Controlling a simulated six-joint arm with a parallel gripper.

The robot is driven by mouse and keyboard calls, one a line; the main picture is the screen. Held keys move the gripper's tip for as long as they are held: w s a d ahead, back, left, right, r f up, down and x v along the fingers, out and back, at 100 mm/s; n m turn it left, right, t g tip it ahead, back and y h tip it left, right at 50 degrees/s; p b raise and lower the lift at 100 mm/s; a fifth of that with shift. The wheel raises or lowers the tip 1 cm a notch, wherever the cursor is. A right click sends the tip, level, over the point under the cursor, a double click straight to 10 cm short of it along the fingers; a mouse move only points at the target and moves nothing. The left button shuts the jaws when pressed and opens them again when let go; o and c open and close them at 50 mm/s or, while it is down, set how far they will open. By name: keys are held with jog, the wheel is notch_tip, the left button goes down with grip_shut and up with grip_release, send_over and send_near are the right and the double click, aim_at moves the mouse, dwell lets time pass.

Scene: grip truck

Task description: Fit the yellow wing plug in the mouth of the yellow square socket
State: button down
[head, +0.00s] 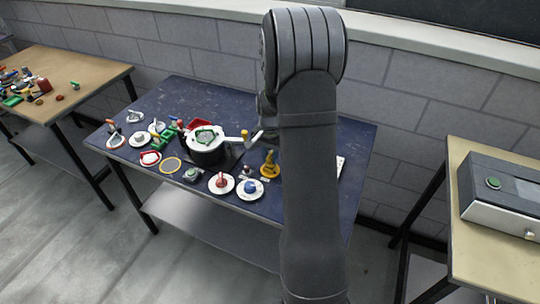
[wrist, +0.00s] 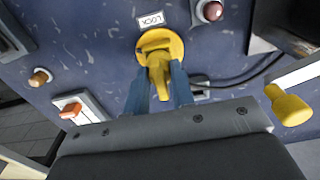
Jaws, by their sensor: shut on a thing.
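In the wrist view, the two blue-grey fingers of my gripper (wrist: 158,92) are shut on the yellow wing plug (wrist: 159,80). Beyond it, and in line with it, is a yellow round-based fitting (wrist: 152,42) on the blue tabletop, beside a label reading LOCK. The plug overlaps this fitting in the picture, so I cannot tell whether they touch or where the square mouth lies. In the head view, a yellow fitting (head: 269,167) stands just left of my arm. My arm hides much of that area, and the jaws are not clear there.
A white handle with a yellow knob (wrist: 290,106) is close on the right in the wrist view. A red button (wrist: 210,11) and an orange switch (wrist: 71,109) are nearby.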

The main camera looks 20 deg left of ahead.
jog(key=shift+f, duration=0.2)
dwell(0.3)
jog(key=c, duration=0.8)
grip_release()
jog(key=shift+c, duration=0.2)
jog(key=shift+r, duration=3.75)
notch_tip(320, 180, down, 8)
jog(key=shift+r, duration=0.2)
jog(key=shift+r, duration=0.1)
